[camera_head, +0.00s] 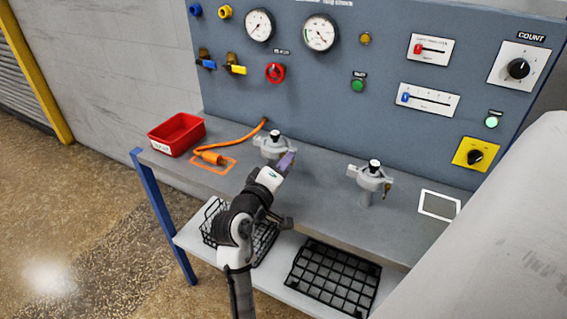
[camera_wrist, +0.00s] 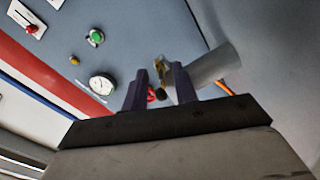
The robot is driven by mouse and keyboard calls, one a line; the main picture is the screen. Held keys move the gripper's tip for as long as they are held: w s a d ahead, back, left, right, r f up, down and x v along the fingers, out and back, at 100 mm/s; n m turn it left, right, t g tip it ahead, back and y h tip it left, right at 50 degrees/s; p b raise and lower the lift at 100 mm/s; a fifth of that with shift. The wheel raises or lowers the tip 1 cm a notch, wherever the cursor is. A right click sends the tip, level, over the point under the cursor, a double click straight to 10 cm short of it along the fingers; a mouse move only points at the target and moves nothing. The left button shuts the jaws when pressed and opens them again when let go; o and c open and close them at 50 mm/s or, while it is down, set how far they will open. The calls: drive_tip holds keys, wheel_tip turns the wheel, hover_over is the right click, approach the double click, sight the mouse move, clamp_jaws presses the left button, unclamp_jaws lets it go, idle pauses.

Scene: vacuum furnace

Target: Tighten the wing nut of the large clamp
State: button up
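Two grey clamps with black-and-white tops stand on the bench, a left one (camera_head: 270,146) and a right one (camera_head: 370,180). They look close in size, so I cannot tell for sure which is the large one. My gripper (camera_head: 287,161) is just to the right of the left clamp, overlapping its edge in the head view. In the wrist view my gripper (camera_wrist: 160,92) has its two dark fingers apart. A brass-coloured piece (camera_wrist: 163,70), perhaps the wing nut, shows by the right fingertip, in front of a grey cylinder (camera_wrist: 212,65). I cannot tell whether a finger touches it.
A red bin (camera_head: 176,134) and an orange cable (camera_head: 235,140) lie left on the bench. A panel (camera_head: 290,85) with gauges and knobs rises behind. Bench between the clamps is clear.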

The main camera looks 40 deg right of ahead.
clamp_jaws()
idle(0.5)
drive_tip(key=m+b, duration=0.2)
drive_tip(key=m, duration=0.1)
drive_tip(key=shift+w+f, duration=0.1)
drive_tip(key=shift+f, duration=0.1)
drive_tip(key=m+b, duration=0.3)
drive_tip(key=shift+f+m, duration=0.1)
drive_tip(key=shift+m, duration=0.2)
drive_tip(key=m+b, duration=0.3)
drive_tip(key=m, duration=0.1)
drive_tip(key=shift+w+m+b, duration=0.1)
drive_tip(key=shift+m+b, duration=0.2)
drive_tip(key=shift+m, duration=0.1)
drive_tip(key=shift+m+b, duration=0.55)
drive_tip(key=shift+m, duration=0.25)
drive_tip(key=shift+r, duration=0.2)
